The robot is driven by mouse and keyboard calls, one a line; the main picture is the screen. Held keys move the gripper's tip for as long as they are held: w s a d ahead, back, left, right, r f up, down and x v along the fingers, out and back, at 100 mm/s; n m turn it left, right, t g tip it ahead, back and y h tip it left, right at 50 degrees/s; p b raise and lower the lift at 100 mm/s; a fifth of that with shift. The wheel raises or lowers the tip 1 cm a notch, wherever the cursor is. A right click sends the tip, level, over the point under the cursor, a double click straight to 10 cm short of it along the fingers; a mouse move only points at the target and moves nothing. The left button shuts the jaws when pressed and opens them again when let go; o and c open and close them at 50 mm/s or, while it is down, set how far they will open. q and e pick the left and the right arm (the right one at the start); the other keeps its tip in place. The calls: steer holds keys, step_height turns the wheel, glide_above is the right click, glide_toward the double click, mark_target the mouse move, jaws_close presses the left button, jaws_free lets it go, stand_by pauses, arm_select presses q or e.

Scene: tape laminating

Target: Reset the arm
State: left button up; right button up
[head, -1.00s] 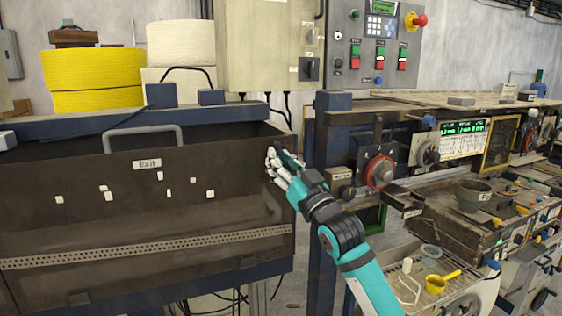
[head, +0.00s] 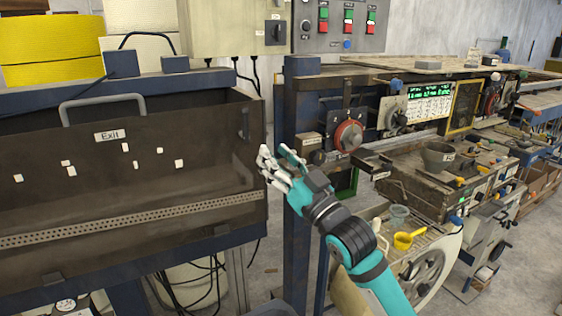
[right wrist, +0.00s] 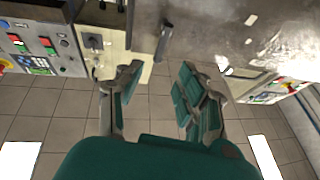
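My right arm comes in from the lower right in the head view, teal with dark joints. My right gripper (head: 277,168) is in front of the right end of the brown panel marked Exit (head: 130,170). In the right wrist view the gripper (right wrist: 155,90) has its two fingers spread apart with nothing between them. Whether it touches the panel cannot be told, but no object is held. My left gripper is not in the head view.
A machine with a red dial (head: 348,135) and a green display (head: 431,91) stands to the right. A yellow scoop (head: 404,241) and a grey bowl (head: 437,157) are on it. A grey handle (head: 102,103) rises from the panel. Floor is free between the machines.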

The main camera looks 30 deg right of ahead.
steer(key=shift+s+d+f, duration=0.1)
steer(key=shift+s+f, duration=0.15)
steer(key=shift+s, duration=0.35)
